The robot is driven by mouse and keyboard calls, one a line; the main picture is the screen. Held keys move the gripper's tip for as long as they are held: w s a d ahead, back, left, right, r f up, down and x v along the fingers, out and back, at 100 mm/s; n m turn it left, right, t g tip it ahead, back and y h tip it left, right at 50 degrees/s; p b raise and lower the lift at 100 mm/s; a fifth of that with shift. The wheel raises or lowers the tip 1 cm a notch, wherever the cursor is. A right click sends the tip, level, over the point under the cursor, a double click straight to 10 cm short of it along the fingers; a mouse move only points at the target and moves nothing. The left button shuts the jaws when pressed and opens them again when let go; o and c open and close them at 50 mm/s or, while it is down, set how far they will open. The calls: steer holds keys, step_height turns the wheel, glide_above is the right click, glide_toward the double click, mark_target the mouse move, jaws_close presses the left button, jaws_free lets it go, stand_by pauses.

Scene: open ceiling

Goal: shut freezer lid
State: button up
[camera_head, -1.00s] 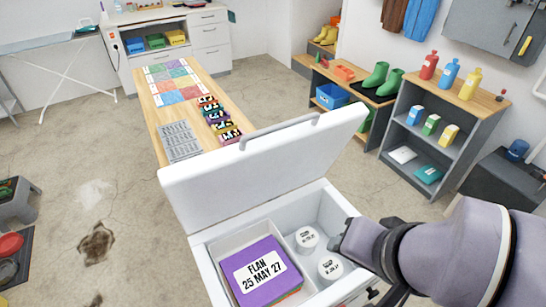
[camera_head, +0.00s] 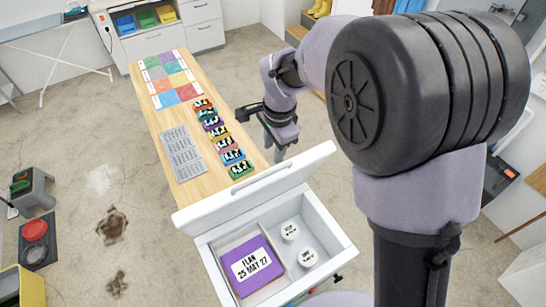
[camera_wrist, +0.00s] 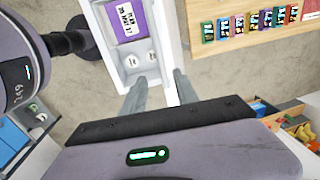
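The white chest freezer (camera_head: 345,243) stands open in the head view. Its white lid (camera_head: 255,186) is raised along the side nearest the wooden table. Inside are a purple box (camera_head: 250,265) labelled "FLAN 25 MAY 27" and two white tubs (camera_head: 289,231) (camera_head: 307,256). My gripper (camera_head: 279,150) is beyond the lid, on the table side, pointing down close to its upper edge. In the wrist view, the fingers of my gripper (camera_wrist: 158,92) are spread apart, with the white lid edge (camera_wrist: 172,50) running between them. Whether they touch it cannot be told.
The wooden table (camera_head: 190,112) stands just beyond the freezer, with a grey sheet (camera_head: 181,153), coloured squares and several small coloured packs. A stool (camera_head: 34,188) and red-topped item (camera_head: 35,230) are at left. Floor between is mostly clear.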

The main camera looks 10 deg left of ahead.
mark_target(271, 171)
steer(key=f, duration=0.3)
steer(key=w+f, duration=0.1)
steer(key=f, duration=0.7)
steer(key=shift+w+a+f, duration=0.1)
steer(key=shift+w+a, duration=0.15)
steer(key=shift+a, duration=0.15)
steer(key=shift+c, duration=0.3)
jaws_close()
